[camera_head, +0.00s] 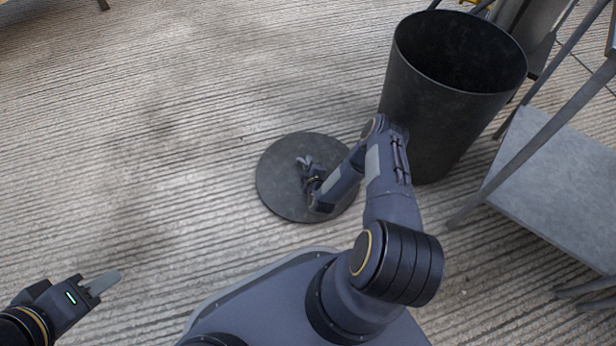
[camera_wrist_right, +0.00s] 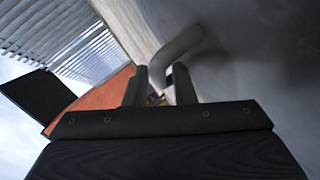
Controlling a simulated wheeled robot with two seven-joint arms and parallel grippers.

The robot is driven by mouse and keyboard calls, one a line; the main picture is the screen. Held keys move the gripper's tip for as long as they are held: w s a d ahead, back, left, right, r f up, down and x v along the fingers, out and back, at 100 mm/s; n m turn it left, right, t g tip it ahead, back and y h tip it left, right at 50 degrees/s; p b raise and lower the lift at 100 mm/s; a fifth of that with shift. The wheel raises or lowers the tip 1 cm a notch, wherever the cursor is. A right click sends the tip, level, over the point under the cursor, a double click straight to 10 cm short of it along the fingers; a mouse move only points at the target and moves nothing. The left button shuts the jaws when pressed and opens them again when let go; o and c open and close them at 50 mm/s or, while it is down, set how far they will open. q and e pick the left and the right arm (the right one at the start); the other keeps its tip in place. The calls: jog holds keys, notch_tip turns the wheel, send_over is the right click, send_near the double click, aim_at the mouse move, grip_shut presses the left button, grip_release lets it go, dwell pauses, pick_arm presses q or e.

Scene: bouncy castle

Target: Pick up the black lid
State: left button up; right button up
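The black lid (camera_head: 275,185) is a round dark disc lying on the ridged floor, in the middle of the head view. My right gripper (camera_head: 303,161) is over the lid, and my right arm covers its right side. In the right wrist view, the two fingers of my right gripper (camera_wrist_right: 160,82) stand apart around a grey curved handle (camera_wrist_right: 183,42). I cannot tell whether they press on it. My left gripper (camera_head: 103,284) is low at the left, away from the lid, with nothing visible in it. Its fingers overlap in this view.
A tall black bin (camera_head: 440,115), open at the top, stands right of the lid, close to my right arm. A grey metal shelf unit (camera_head: 560,180) stands at the far right. The floor (camera_head: 130,130) to the left is clear.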

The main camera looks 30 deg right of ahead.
jog(key=shift+w+d+f, duration=0.15)
jog(key=shift+w, duration=0.3)
grip_shut()
dwell(1.1)
